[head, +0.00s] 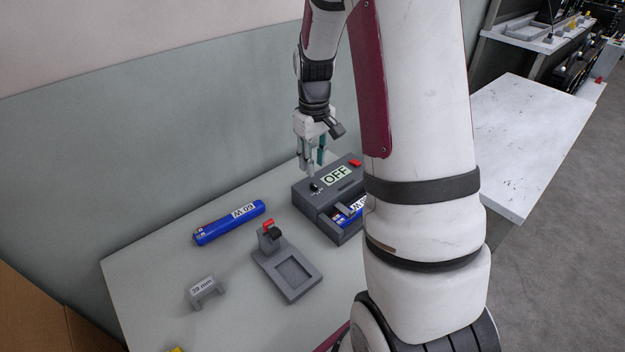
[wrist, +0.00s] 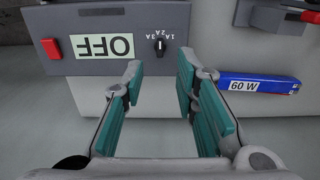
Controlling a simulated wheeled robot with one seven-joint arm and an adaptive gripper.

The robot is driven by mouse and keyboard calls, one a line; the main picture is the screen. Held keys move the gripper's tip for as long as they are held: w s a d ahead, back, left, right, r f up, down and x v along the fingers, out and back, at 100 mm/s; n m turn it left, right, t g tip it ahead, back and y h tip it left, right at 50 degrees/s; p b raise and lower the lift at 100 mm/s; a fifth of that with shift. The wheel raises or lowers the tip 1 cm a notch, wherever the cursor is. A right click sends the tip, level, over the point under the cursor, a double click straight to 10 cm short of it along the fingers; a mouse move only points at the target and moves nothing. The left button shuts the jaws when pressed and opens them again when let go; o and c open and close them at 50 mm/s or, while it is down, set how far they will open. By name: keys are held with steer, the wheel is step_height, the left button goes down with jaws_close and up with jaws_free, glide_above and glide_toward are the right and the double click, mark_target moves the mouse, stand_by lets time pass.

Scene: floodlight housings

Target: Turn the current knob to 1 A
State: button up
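The grey power supply (head: 325,203) stands on the table, with a display reading OFF (head: 336,175) and a red button (head: 355,162). Its black current knob (head: 316,187) sits beside the display. In the wrist view the knob (wrist: 160,46) has a white mark and upside-down labels 1A, 2A, 3A (wrist: 168,33) next to it; the mark points roughly towards the middle label, but it is small. My gripper (head: 313,165) is above the knob end of the supply. In the wrist view my gripper (wrist: 159,65) is open and empty, its teal-padded fingers on either side below the knob, apart from it.
A blue 60 W pack (head: 228,222) lies left of the supply. A grey fixture (head: 287,270) with a red clamp stands in front, and a 39 mm block (head: 205,290) is nearer. A blue piece (head: 347,213) sits in the supply's front. The wall (head: 150,150) is close behind.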

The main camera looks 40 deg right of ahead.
mark_target(314, 185)
step_height(314, 185, down, 7)
steer(key=shift+r, duration=0.1)
stand_by(0.3)
jaws_close()
